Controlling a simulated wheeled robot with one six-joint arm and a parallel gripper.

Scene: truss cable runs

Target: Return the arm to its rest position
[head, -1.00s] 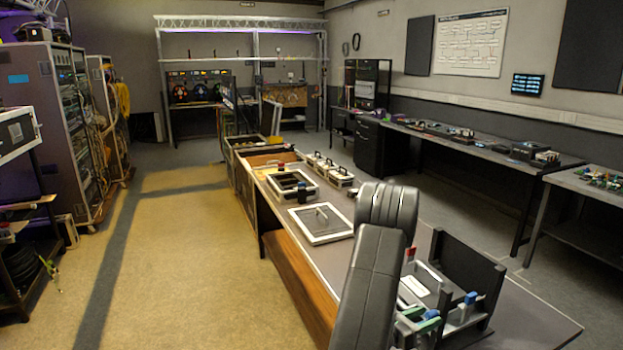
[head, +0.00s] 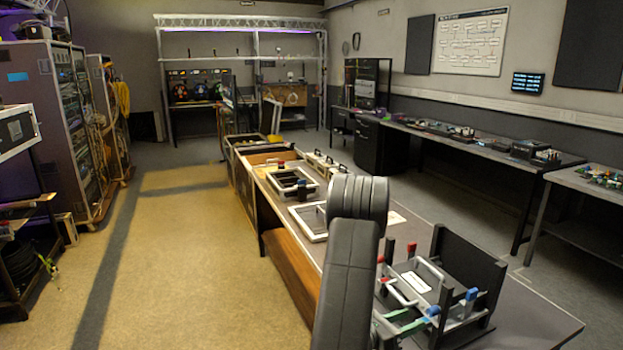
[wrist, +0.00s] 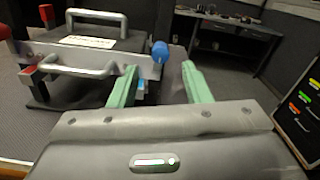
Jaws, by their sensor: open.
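My arm (head: 345,285) rises from the bottom of the head view and bends at a ribbed elbow over the bench. My gripper (wrist: 160,75) is open in the wrist view. The green fingers also show low in the head view, by the near side of a fixture (head: 418,281) with grey handles, a white label, red and blue knobs and black uprights. In the wrist view the left finger overlaps the fixture's metal plate (wrist: 130,62); I cannot tell whether they touch.
The long bench (head: 520,312) carries a white-framed panel (head: 310,236) and a framed open box (head: 283,186) behind my arm. A side bench (head: 480,143) with small items runs along the right wall. Racks (head: 50,120) stand at left. The floor (head: 180,260) left of the bench is clear.

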